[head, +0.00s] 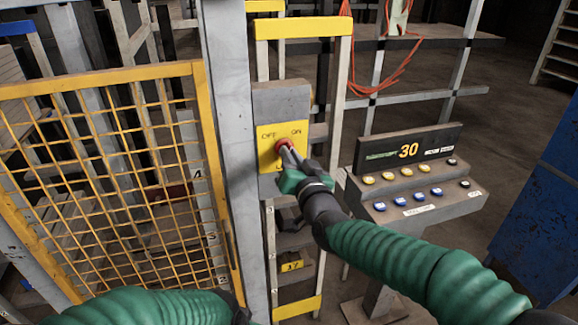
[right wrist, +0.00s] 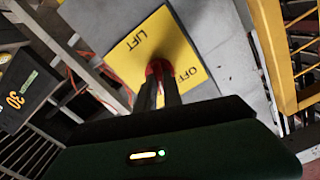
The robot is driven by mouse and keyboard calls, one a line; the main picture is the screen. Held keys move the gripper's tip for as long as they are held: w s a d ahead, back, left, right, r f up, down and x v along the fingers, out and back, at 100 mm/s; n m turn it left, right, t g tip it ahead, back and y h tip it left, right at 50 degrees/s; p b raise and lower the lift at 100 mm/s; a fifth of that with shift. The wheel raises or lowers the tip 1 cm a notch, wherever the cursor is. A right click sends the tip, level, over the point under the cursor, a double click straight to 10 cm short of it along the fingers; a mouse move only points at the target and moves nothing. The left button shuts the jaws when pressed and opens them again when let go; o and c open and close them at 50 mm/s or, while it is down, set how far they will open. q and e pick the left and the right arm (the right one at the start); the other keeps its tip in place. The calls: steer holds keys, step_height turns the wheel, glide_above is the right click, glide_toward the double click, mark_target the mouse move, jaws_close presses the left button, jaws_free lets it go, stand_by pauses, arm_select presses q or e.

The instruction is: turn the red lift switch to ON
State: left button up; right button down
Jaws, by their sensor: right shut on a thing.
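The red lift switch (head: 283,145) sits on a yellow plate (head: 268,158) marked OFF on the left and ON on the right, on a grey box (head: 282,100). My right gripper (head: 289,152) is shut on the red switch. In the right wrist view the switch (right wrist: 157,68) is between the fingertips (right wrist: 158,78), against the yellow plate with LIFT and OFF readable. The fingers cover much of the knob, so which way it points cannot be told. My left arm's green sleeve shows at the bottom left of the head view; its gripper fingers are not visible.
A yellow mesh gate (head: 115,180) and a grey post (head: 232,130) stand left of the switch. A button console (head: 418,205) with a display reading 30 stands to the right. A blue cabinet (head: 540,200) is at the far right, with open floor before it.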

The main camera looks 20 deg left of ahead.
steer(key=shift+f+m+b, duration=0.2)
steer(key=shift+m+b, duration=0.6)
steer(key=shift+m, duration=0.3)
steer(key=shift+f+m+b, duration=0.2)
steer(key=shift+m+b, duration=0.55)
steer(key=shift+m, duration=0.35)
steer(key=c, duration=1.7)
jaws_free()
steer(key=shift+c, duration=0.2)
steer(key=shift+o, duration=1.2)
steer(key=shift+d+r, duration=0.25)
steer(key=shift+s, duration=0.1)
